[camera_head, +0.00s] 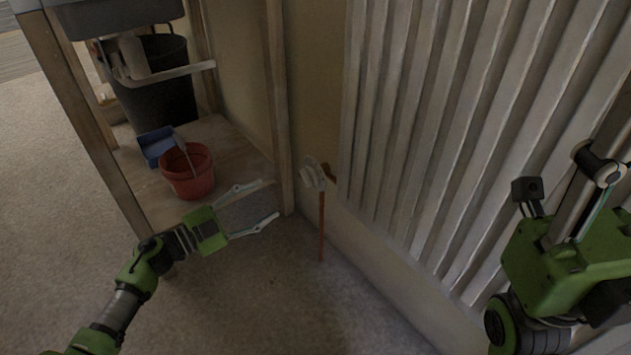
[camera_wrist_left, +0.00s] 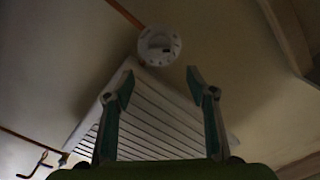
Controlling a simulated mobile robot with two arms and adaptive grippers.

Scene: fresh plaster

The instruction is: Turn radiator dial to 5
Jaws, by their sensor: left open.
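The white radiator dial (camera_head: 313,174) sits at the lower left corner of the radiator (camera_head: 440,120), on top of a copper pipe (camera_head: 321,225). My left gripper (camera_head: 277,200) is open and empty, to the left of the dial and apart from it. In the left wrist view the round dial (camera_wrist_left: 158,45) shows beyond the two open fingers (camera_wrist_left: 158,88), near the top middle. Its face has marks around a central knob, too small to read. My right arm (camera_head: 570,250) is at the right edge in front of the radiator; its fingers are not clearly shown.
A wooden shelf unit (camera_head: 84,120) stands at the left, with a red bucket (camera_head: 187,172), a blue dustpan (camera_head: 156,146) and a black bin (camera_head: 160,90). A wooden post (camera_head: 279,110) rises just left of the dial. The carpet (camera_head: 250,300) in front is clear.

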